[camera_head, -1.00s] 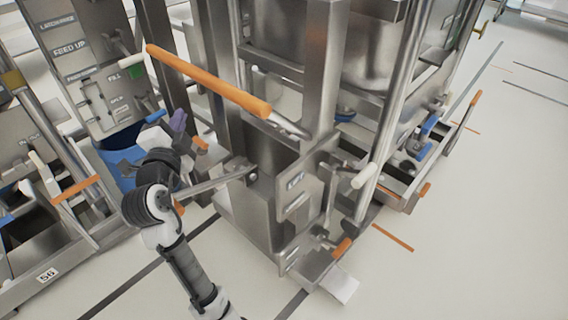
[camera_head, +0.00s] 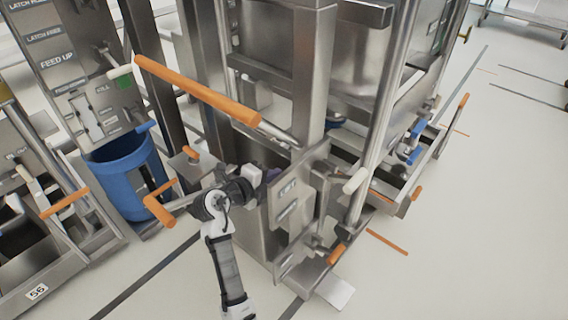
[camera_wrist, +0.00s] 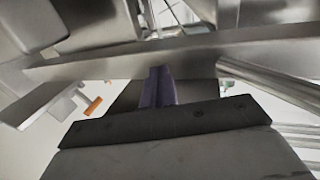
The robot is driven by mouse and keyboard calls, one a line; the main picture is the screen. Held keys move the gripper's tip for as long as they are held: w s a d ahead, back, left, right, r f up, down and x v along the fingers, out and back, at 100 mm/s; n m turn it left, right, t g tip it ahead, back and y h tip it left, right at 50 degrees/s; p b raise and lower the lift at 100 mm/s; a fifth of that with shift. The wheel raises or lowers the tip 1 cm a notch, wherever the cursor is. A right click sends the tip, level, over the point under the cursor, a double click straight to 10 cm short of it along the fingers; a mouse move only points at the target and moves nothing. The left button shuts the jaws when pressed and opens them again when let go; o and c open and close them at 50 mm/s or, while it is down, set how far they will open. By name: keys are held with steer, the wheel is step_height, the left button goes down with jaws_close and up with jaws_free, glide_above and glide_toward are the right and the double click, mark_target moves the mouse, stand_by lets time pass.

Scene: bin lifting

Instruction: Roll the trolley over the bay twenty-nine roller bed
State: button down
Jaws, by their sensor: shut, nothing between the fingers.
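My gripper (camera_head: 270,176), with purple fingers, is shut and empty. It is at the left edge of an upright plate labelled "LIFT" (camera_head: 292,215) on the steel lifting machine (camera_head: 316,75). In the wrist view its fingers (camera_wrist: 158,86) are together, close under a steel bar (camera_wrist: 200,50); I cannot tell whether they touch it. A crank with an orange grip (camera_head: 158,211) stands out left of the machine, its rod passing behind my arm. I cannot make out which part is the trolley or the roller bed. No number twenty-nine is readable.
A long orange handle (camera_head: 198,90) reaches out above my gripper. A blue bin (camera_head: 128,172) stands under the "FEED UP" panel (camera_head: 62,65). A low frame marked "56" (camera_head: 37,292) is at left. Floor is open at right (camera_head: 480,220).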

steer(key=w+d, duration=0.1)
steer(key=w, duration=0.1)
steer(key=w+d+p, duration=0.1)
steer(key=d, duration=0.1)
steer(key=shift+w+f, duration=0.1)
steer(key=shift+w, duration=0.3)
